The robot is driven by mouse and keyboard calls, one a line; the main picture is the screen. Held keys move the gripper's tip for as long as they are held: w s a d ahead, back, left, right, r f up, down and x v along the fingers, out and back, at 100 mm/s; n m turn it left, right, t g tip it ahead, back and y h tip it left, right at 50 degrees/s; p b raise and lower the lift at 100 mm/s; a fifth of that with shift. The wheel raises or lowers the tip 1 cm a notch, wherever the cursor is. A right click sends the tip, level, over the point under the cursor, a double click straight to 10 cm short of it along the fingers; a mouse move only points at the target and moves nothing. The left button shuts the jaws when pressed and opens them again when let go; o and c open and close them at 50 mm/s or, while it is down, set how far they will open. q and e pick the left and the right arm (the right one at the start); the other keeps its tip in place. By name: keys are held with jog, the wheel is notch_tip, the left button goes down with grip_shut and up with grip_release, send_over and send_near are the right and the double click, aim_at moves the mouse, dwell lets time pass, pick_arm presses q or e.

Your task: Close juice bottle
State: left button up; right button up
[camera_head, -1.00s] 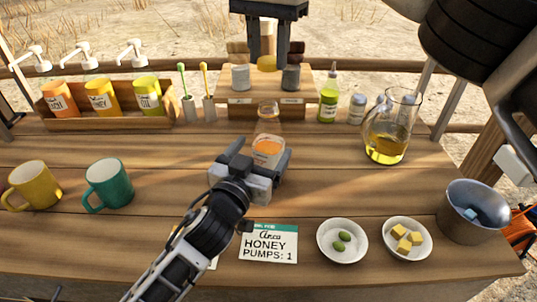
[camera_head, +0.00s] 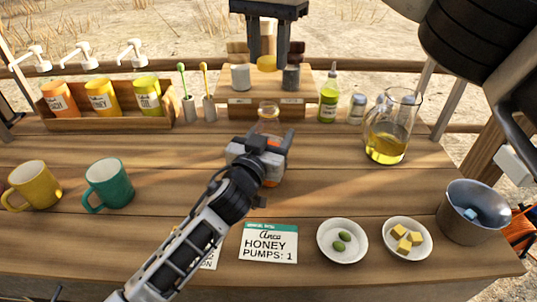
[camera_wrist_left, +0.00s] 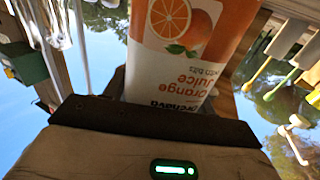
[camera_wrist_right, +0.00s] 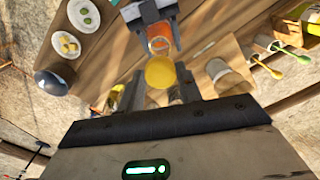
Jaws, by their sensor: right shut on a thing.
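The clear juice bottle (camera_head: 269,113) with orange juice stands uncapped on the wooden counter. Its orange-juice label fills much of the left wrist view (camera_wrist_left: 185,45). My left gripper (camera_head: 272,142) is at the bottle, with its fingers on either side of it. Contact between fingers and bottle is not clear. My right gripper (camera_head: 267,52) is above and behind the bottle at the top of the head view. It is shut on a yellow cap (camera_head: 267,63), which also shows in the right wrist view (camera_wrist_right: 160,72). The cap is apart from the bottle.
A glass pitcher (camera_head: 388,135) and a green bottle (camera_head: 328,98) stand right of the bottle. Two mugs, one green (camera_head: 109,184), are at left. A honey card (camera_head: 268,243), small bowls (camera_head: 342,255) and a metal bucket (camera_head: 474,225) line the front.

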pick_arm(q)
jog(key=shift+c, duration=0.4)
pick_arm(e)
jog(key=shift+f, duration=2.5)
jog(key=shift+f, duration=0.1)
jog(key=shift+f, duration=0.75)
jog(key=shift+f, duration=0.6)
